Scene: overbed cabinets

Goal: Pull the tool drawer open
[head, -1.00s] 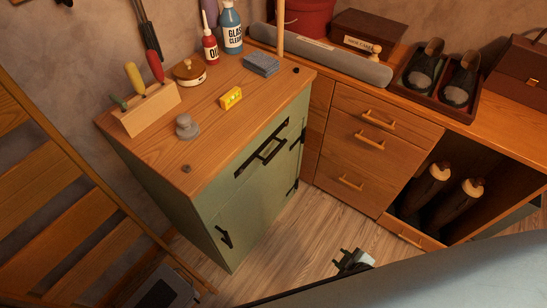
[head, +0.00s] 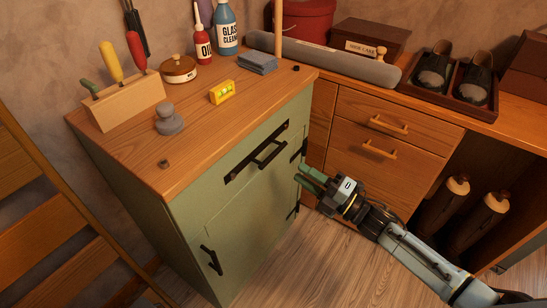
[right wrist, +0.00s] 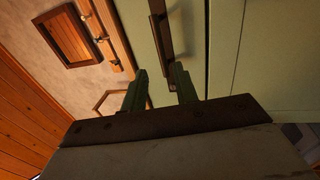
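The tool drawer (head: 236,187) is the upper front of the green cabinet and looks shut. Its black bar handle (head: 270,155) is mounted on a dark plate. My right gripper (head: 306,179) is at the right of the handle, in front of the cabinet, apart from it and empty. In the right wrist view, its two green fingers (right wrist: 159,84) are spread open, and the dark handle (right wrist: 162,30) shows beyond them, not between them. My left gripper is not in view.
The cabinet's wooden top (head: 190,115) holds a tool block (head: 125,101), a grey knobbed piece (head: 169,121), a yellow level (head: 222,92) and bottles. A lower door (head: 235,245) has its own black handle. Wooden drawers (head: 385,135) stand at the right. Floor is free in front.

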